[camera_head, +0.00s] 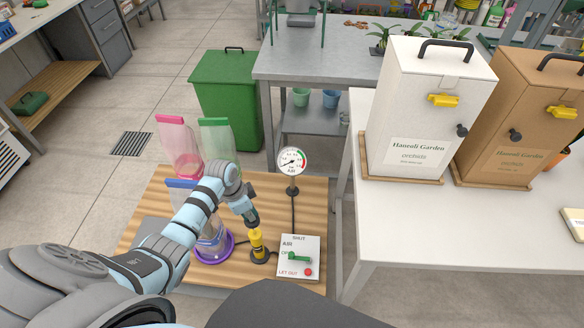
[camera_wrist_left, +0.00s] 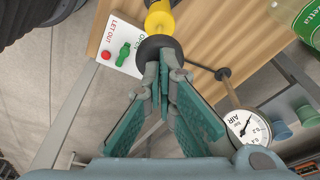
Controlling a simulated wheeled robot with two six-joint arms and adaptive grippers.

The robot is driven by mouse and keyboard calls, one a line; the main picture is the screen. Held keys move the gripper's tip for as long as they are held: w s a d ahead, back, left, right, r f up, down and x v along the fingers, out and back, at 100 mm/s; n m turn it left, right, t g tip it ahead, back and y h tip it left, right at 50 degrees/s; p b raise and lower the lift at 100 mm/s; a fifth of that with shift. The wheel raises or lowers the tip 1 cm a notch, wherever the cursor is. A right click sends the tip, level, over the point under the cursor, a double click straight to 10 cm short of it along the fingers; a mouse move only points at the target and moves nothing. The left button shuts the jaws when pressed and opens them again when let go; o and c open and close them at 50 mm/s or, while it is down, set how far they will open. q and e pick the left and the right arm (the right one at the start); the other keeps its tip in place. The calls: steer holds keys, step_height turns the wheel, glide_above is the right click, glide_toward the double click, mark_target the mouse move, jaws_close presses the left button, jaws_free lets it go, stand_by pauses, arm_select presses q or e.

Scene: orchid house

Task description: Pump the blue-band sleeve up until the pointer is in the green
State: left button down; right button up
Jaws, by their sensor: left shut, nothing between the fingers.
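My left gripper (camera_head: 252,222) is shut and empty, with its tips at the black top of the yellow hand pump (camera_head: 258,246). In the left wrist view the closed fingertips (camera_wrist_left: 165,55) meet at the pump's black disc (camera_wrist_left: 158,47), in line with its yellow part; I cannot tell whether they touch. The blue-band sleeve (camera_head: 181,183) is clear and mostly hidden behind my left arm, its foot in a purple ring (camera_head: 229,246). The round gauge (camera_head: 292,161) stands on a post behind the pump; its pointer is too small to read surely. My right gripper is out of view.
A switch panel (camera_head: 306,243) with a green lever (camera_head: 300,258) and red button (camera_head: 308,272) lies right of the pump. Pink-band (camera_head: 177,150) and green-band (camera_head: 214,135) sleeves stand behind my arm. A white table (camera_head: 400,215) is right of the wooden board (camera_head: 314,200).

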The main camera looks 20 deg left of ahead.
mark_target(252, 225)
arm_select(q)
steer(key=shift+s+a+b+x, duration=0.15)
steer(key=shift+b+x, duration=0.55)
steer(key=shift+x, duration=0.25)
steer(key=shift+s+a+b+x, duration=0.1)
steer(key=shift+s+b+x, duration=0.05)
steer(key=shift+b+x, duration=0.7)
steer(key=shift+s+a+b+x, duration=0.15)
steer(key=shift+b+x, duration=0.4)
steer(key=shift+x, duration=0.5)
steer(key=p+v, duration=0.2)
steer(key=p, duration=0.1)
steer(key=p+v, duration=0.2)
steer(key=v, duration=0.1)
steer(key=w+d+p+v, duration=0.1)
steer(key=p+v, duration=0.1)
steer(key=p, duration=0.1)
steer(key=shift+r+p, duration=0.3)
steer(key=shift+r, duration=0.2)
steer(key=shift+f, duration=0.2)
steer(key=shift+f, duration=0.1)
